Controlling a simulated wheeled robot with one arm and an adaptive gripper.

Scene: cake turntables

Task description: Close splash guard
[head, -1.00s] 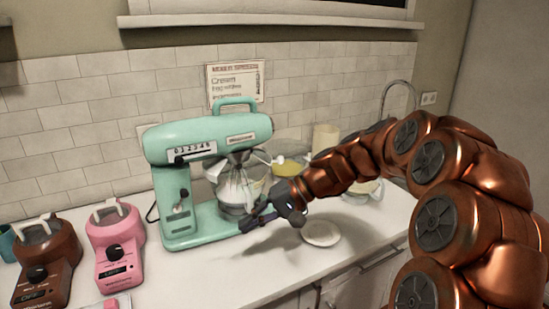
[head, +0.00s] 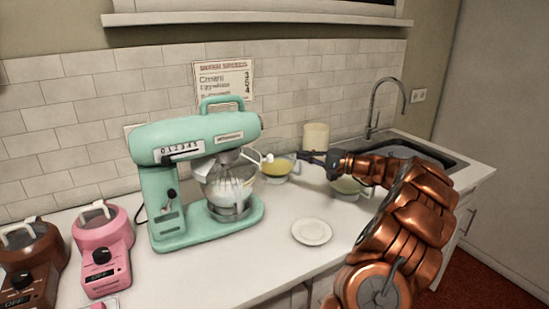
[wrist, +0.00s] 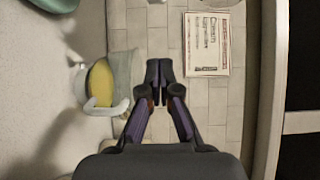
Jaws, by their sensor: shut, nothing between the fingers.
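The teal stand mixer (head: 195,140) stands on the counter with its head level over a clear bowl (head: 232,195). A whisk hangs down into the bowl, which has pale content. A clear, hard-to-see splash guard (head: 207,170) seems to sit at the bowl's upper rim under the mixer head; its exact position I cannot tell. A short rod with a white knob (head: 268,158) sticks out to the right of the head. My gripper (head: 302,156) is to the right of this knob, apart from it. In the wrist view its dark fingers (wrist: 159,75) are together and empty.
A cup with yellow content (head: 277,168) stands behind the bowl, near my gripper; the wrist view shows it left of the fingers (wrist: 101,83). A white saucer (head: 312,232) lies in front. Pink (head: 103,248) and brown (head: 32,262) appliances stand left. A sink (head: 420,152) is right.

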